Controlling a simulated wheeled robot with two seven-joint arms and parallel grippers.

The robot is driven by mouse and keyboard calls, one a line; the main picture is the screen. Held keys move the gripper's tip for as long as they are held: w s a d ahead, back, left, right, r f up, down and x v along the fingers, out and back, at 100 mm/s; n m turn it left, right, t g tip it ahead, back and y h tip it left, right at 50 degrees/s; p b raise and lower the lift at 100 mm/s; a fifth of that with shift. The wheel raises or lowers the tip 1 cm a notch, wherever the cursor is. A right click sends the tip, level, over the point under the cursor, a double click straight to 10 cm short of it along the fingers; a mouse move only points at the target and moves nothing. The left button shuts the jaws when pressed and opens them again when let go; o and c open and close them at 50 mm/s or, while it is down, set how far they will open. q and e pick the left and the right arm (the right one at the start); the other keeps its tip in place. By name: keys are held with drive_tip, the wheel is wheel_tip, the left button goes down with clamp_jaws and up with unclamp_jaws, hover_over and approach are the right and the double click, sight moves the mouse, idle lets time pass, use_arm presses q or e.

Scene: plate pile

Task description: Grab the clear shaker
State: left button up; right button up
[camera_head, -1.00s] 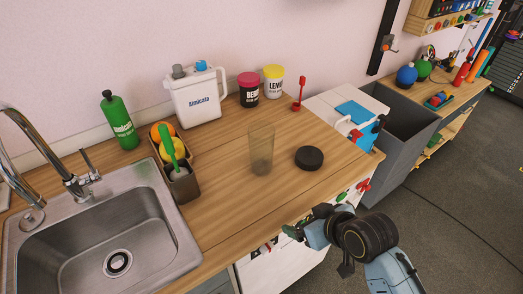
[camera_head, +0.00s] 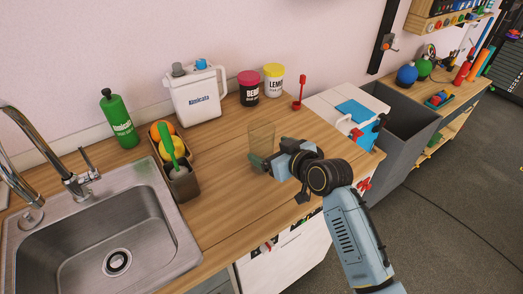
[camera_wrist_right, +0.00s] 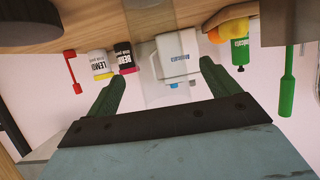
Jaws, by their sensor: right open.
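The clear shaker (camera_head: 261,136) stands upright on the wooden counter, a see-through tumbler. My right gripper (camera_head: 259,162) is at the shaker's lower half in the head view, reaching in from the right. In the right wrist view, which is upside down, the open green fingers (camera_wrist_right: 163,72) point toward the shaker (camera_wrist_right: 150,18), whose faint grey body shows between them. I cannot tell whether either finger touches it. My left gripper is not in view.
A black round lid (camera_wrist_right: 30,22) shows near the gripper in the wrist view; my right arm hides it in the head view. Behind stand a white jug (camera_head: 196,98) and two jars (camera_head: 249,90).

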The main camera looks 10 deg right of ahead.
drive_tip(key=shift+x, duration=2.6)
drive_tip(key=shift+c, duration=0.5)
drive_tip(key=c, duration=1)
drive_tip(key=shift+r, duration=0.1)
